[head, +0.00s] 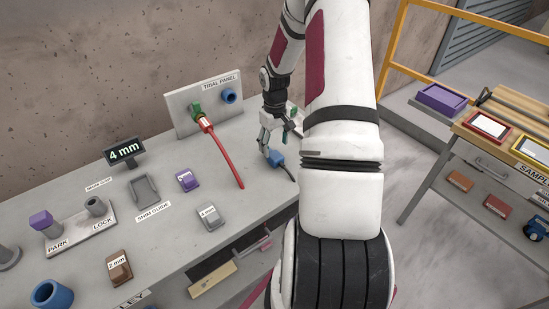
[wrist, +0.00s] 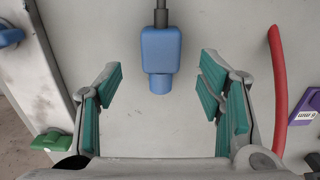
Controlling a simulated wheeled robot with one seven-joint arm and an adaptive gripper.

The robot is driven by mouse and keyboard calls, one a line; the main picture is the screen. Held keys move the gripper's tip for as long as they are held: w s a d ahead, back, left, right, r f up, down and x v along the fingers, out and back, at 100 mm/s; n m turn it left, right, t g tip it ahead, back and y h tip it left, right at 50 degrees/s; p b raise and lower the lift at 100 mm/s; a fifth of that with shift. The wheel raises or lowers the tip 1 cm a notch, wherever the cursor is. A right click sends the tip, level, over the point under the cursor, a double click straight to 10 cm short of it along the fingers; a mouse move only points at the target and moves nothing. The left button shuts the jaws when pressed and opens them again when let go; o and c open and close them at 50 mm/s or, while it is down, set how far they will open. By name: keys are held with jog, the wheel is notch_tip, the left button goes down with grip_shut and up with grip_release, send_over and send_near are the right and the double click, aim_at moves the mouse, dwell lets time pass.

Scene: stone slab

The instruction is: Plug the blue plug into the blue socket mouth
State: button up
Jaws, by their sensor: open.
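The blue plug (head: 277,159) lies on the grey slab, its dark cable running toward the front right. In the wrist view the blue plug (wrist: 161,50) is near top centre, with its narrower round nose toward me. My gripper (wrist: 161,98) is open and empty; its teal-padded fingers are spread wide to either side, with the plug beyond the gap between them. In the head view my gripper (head: 273,140) is just above and behind the plug. The blue socket mouth (head: 229,96) is on the upright trial panel (head: 183,107) and looks empty.
A green piece (wrist: 51,141) is low left in the wrist view. Purple block (head: 187,180) and shim guide (head: 144,190) are farther left.

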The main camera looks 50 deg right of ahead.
aim_at(274, 154)
jog(key=shift+w+f+p, duration=0.15)
jog(key=shift+f+p, duration=0.4)
jog(key=shift+f, duration=2.2)
jog(key=c, duration=1.3)
